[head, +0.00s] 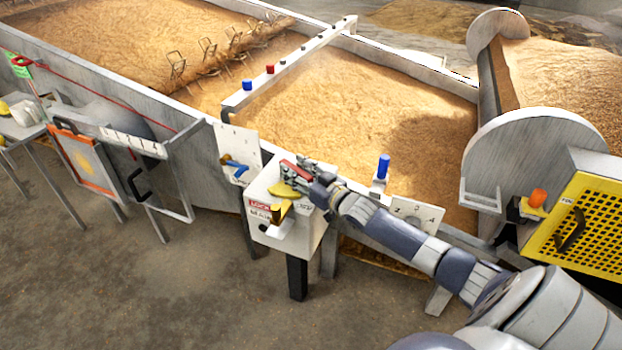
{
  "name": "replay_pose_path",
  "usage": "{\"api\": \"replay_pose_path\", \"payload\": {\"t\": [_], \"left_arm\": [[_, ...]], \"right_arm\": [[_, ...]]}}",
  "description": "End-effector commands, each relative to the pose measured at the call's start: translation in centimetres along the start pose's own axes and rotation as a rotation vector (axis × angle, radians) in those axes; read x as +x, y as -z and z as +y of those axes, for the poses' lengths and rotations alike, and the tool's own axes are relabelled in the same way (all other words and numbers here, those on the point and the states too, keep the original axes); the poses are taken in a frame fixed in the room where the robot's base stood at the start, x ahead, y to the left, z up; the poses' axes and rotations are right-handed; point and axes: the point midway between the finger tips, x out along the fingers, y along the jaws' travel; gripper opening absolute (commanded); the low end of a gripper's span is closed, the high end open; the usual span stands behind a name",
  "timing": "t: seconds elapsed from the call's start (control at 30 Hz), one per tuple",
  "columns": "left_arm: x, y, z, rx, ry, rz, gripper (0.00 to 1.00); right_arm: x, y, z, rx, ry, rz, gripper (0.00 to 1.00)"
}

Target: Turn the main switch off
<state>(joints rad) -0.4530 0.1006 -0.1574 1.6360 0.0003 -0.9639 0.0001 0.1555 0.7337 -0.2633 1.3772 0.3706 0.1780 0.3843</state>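A light grey switch box (292,235) stands on a dark post in the middle of the view, with a red and white label reading "LOCK" on its front. A yellow rotary handle (281,191) sits on its top, and another yellow part (281,211) projects lower at the front. My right gripper (296,171) is over the top of the box, right by the yellow handle. A red strip shows between or beside its fingers. Whether the fingers touch or grasp the handle cannot be told. My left gripper is not in view.
A white panel with a blue lever (236,167) stands just left of the box. Behind is a large metal trough (180,120) of grain. A yellow mesh guard (585,225) with an orange knob is at the right. The floor at front left is clear.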

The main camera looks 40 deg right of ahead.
Motion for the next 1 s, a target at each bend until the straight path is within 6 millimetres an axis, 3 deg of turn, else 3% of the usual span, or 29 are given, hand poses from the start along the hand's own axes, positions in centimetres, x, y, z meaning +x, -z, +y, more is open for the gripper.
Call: {"api": "replay_pose_path", "payload": {"t": [0.6, 1.0], "left_arm": [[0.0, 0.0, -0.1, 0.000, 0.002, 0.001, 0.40], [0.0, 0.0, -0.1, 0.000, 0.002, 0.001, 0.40]], "right_arm": [[-9.3, -0.1, 0.0, 0.001, 0.001, 0.000, 0.40], [-11.1, 0.1, 0.0, -0.001, 0.000, 0.002, 0.40]]}}
